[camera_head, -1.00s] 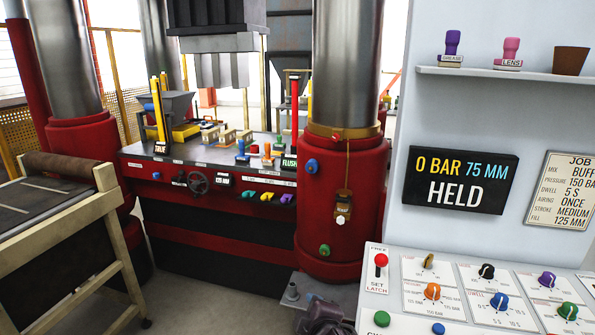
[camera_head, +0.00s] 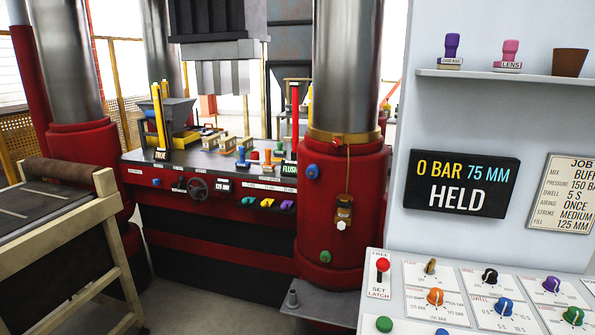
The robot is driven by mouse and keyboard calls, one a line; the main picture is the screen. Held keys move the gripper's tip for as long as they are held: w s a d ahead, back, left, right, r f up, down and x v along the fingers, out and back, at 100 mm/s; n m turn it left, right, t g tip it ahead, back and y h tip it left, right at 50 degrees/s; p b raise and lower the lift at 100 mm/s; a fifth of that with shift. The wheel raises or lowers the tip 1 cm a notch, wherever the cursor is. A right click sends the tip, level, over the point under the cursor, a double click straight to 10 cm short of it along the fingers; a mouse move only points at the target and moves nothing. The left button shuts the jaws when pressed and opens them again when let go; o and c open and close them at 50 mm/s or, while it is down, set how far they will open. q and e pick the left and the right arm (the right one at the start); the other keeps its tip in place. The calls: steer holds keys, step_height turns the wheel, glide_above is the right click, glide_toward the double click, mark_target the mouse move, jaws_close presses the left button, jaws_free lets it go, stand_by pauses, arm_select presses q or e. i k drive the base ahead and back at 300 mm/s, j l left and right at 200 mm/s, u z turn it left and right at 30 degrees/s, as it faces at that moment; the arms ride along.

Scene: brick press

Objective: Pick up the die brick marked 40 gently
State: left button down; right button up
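Several small tan blocks stand in a row on the dark top of the red press bench; one of them is the middle tan block (camera_head: 227,143). They may be die bricks, but they are too small for me to read any marking, so I cannot tell which one bears 40. Neither of my grippers shows in the head view.
The red press bench (camera_head: 215,222) stands between thick red-based columns (camera_head: 340,205). A roller table (camera_head: 75,215) is at the left. A control panel (camera_head: 470,300) with knobs and a sign reading HELD (camera_head: 461,184) are at the right. Some floor shows at the lower middle.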

mark_target(247, 141)
steer(key=i+j, duration=0.1)
steer(key=j, duration=0.2)
steer(key=i+j, duration=0.1)
steer(key=j, duration=0.25)
steer(key=i+j, duration=0.1)
steer(key=j, duration=0.2)
steer(key=i+j, duration=0.1)
steer(key=j, duration=0.25)
steer(key=i+j, duration=0.6)
steer(key=j, duration=0.15)
steer(key=i+j, duration=0.15)
steer(key=i, duration=0.3)
steer(key=i+j, duration=0.2)
steer(key=i, duration=0.3)
